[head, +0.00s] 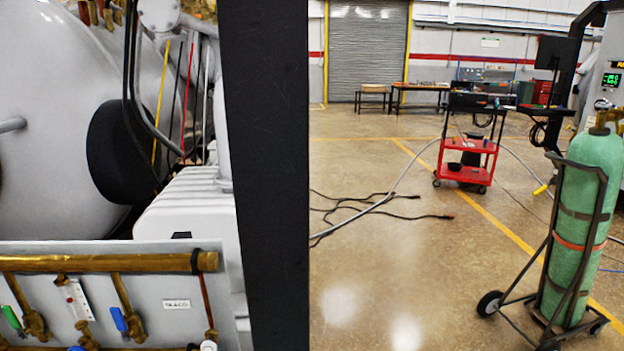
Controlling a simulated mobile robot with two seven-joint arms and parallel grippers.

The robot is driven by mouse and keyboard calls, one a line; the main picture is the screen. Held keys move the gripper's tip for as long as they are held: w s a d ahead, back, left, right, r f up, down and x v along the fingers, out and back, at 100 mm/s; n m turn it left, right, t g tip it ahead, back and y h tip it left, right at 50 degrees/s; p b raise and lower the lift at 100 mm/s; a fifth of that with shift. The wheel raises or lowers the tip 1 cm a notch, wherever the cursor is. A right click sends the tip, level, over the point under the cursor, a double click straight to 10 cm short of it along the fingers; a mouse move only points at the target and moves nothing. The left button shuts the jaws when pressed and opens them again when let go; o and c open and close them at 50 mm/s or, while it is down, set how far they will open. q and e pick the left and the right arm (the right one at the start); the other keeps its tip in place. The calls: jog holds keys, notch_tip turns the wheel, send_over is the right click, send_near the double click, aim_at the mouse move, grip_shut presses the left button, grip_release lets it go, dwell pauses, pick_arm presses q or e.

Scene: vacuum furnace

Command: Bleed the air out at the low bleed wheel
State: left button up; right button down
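No wheel that I can identify as the low bleed wheel shows in the head view. A brass manifold pipe (110,262) runs across a grey panel at the lower left. Below it hang branches with a green valve handle (11,317) and a blue valve handle (119,319). A round white knob or cap (208,346) is cut off by the bottom edge; I cannot tell what it is. Neither of my grippers is in view.
A black upright post (265,170) stands right of the grey furnace vessel (50,120). A green gas cylinder (580,225) on a hand cart stands at the right. A red trolley (467,160) and loose cables (385,200) lie beyond open floor.

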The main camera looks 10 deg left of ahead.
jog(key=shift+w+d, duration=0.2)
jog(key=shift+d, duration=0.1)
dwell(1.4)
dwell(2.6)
